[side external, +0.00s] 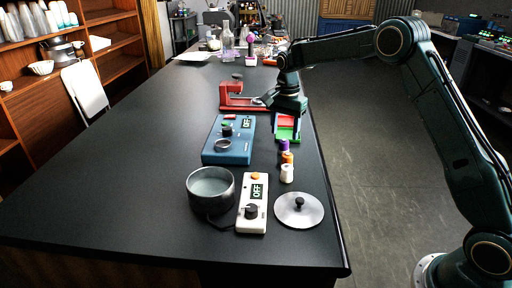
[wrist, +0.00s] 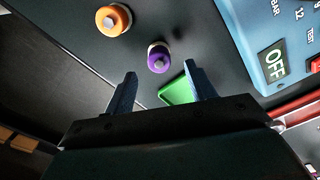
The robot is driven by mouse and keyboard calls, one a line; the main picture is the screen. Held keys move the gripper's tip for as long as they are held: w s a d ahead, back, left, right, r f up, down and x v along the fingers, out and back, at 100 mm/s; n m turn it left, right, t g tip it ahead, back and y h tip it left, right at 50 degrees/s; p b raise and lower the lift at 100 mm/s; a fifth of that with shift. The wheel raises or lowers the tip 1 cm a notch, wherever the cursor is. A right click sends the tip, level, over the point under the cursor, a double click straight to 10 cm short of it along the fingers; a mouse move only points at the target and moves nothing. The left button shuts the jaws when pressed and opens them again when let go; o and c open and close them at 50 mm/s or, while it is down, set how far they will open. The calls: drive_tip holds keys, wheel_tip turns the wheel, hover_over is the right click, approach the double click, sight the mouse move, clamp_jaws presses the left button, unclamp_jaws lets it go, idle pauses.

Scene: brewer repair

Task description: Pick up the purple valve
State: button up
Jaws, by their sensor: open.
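The purple valve (side external: 284,145) stands on the dark table, behind an orange one, in the side view. In the wrist view the purple valve (wrist: 158,58) is a purple cap on a pale base, ahead of the fingertips and roughly between their lines. My gripper (wrist: 158,82) is open and empty, with the two fingers apart. In the side view my gripper (side external: 287,112) hangs above the table, over the red and green block area, behind the valve. The valve is apart from the fingers.
An orange valve (wrist: 113,19) stands close to the purple one, and a white one (side external: 287,173) is in front. A blue device (side external: 228,140) reading OFF is to the left. A green piece (wrist: 179,91) lies near the fingers. A red frame (side external: 234,97) stands behind.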

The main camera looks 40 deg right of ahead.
sight(284, 141)
drive_tip(key=shift+a+f, duration=0.1)
drive_tip(key=shift+f, duration=2.45)
drive_tip(key=shift+c, duration=0.2)
drive_tip(key=c, duration=1.1)
